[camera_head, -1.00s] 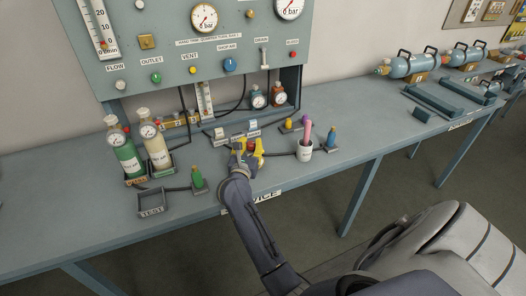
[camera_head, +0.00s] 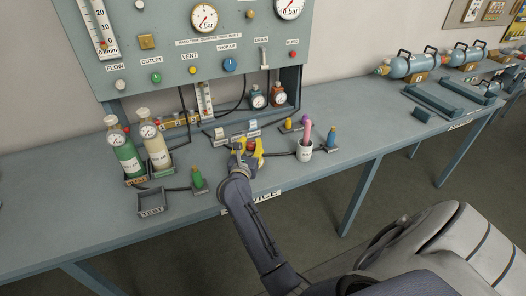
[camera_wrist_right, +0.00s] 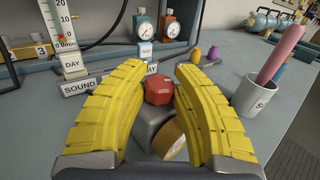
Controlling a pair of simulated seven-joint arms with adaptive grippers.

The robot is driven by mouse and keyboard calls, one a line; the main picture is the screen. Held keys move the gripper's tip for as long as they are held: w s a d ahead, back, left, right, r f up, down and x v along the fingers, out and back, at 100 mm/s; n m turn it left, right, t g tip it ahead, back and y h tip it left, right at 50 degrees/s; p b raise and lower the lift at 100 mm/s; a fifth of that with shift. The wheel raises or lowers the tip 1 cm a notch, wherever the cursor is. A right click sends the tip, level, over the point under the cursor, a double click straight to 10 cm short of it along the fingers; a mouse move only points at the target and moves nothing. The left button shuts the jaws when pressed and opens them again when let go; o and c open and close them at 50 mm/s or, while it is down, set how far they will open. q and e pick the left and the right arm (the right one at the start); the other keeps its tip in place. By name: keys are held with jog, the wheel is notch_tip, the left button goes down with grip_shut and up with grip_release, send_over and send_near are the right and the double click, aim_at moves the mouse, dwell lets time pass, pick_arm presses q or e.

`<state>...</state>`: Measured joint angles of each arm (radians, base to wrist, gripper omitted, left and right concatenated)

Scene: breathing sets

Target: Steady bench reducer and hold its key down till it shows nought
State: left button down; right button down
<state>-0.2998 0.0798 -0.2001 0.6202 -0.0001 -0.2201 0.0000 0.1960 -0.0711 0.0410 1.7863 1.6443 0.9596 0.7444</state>
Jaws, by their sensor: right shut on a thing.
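A grey block (camera_wrist_right: 148,117) with a red faceted key (camera_wrist_right: 159,90) on top and a round brass-coloured part (camera_wrist_right: 173,139) on its near side sits on the bench; it appears to be the bench reducer. My right gripper (camera_head: 248,147) has its yellow fingers on either side of it, shut on the body, with the red key (camera_head: 252,146) between them. The gripper's fingers arch past the block in the wrist view (camera_wrist_right: 163,72). I cannot make out a dial reading on the block. My left gripper is not in view.
Two gauges (camera_head: 258,98) (camera_head: 279,95) stand behind. The bench's right stretch has clear room.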

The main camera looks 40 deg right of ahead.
dwell(0.4)
jog(key=c, duration=1)
grip_release()
